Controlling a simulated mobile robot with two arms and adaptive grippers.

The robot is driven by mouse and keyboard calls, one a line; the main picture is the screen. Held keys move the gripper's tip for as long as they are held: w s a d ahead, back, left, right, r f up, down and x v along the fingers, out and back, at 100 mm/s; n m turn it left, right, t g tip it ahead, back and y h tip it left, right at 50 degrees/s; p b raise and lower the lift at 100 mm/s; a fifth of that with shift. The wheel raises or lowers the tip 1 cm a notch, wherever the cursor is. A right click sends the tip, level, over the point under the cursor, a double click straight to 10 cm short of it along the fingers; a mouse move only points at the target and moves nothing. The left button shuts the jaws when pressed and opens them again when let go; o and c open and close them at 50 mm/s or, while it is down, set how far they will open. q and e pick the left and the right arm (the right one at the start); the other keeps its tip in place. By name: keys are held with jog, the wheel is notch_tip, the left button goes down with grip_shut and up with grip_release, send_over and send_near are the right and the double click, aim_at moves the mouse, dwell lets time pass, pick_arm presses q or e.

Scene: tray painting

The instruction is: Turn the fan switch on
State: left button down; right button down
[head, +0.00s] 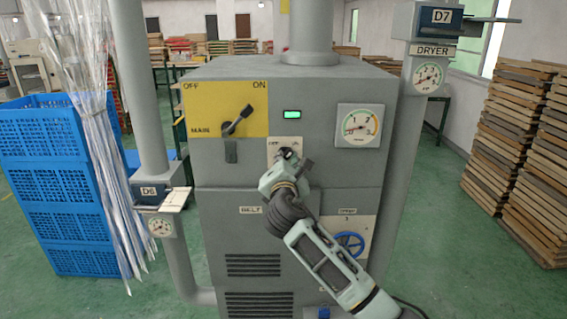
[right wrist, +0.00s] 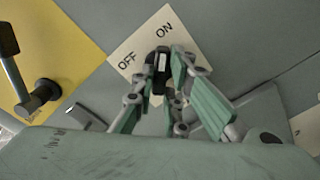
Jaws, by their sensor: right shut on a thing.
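The fan switch is a small black knob (right wrist: 161,66) with a white mark, on a cream plate (right wrist: 128,68) lettered OFF and ON. The plate (head: 273,146) also shows in the head view on the front of the grey cabinet, below the green lamp; my gripper covers much of it. My right gripper (head: 288,157) reaches up to the plate from the lower right. In the right wrist view its fingers (right wrist: 163,80) are on both sides of the knob and shut on it. I cannot tell for sure which way the knob points. My left gripper is not in view.
The MAIN lever (head: 238,121) on a yellow panel (head: 205,98) sits close at the upper left and tilts toward ON. A lit green lamp (head: 292,114) and a gauge (head: 358,126) are nearby.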

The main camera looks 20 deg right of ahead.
jog(key=c, duration=1.8)
grip_release()
jog(key=shift+o, duration=0.2)
jog(key=v, duration=1.2)
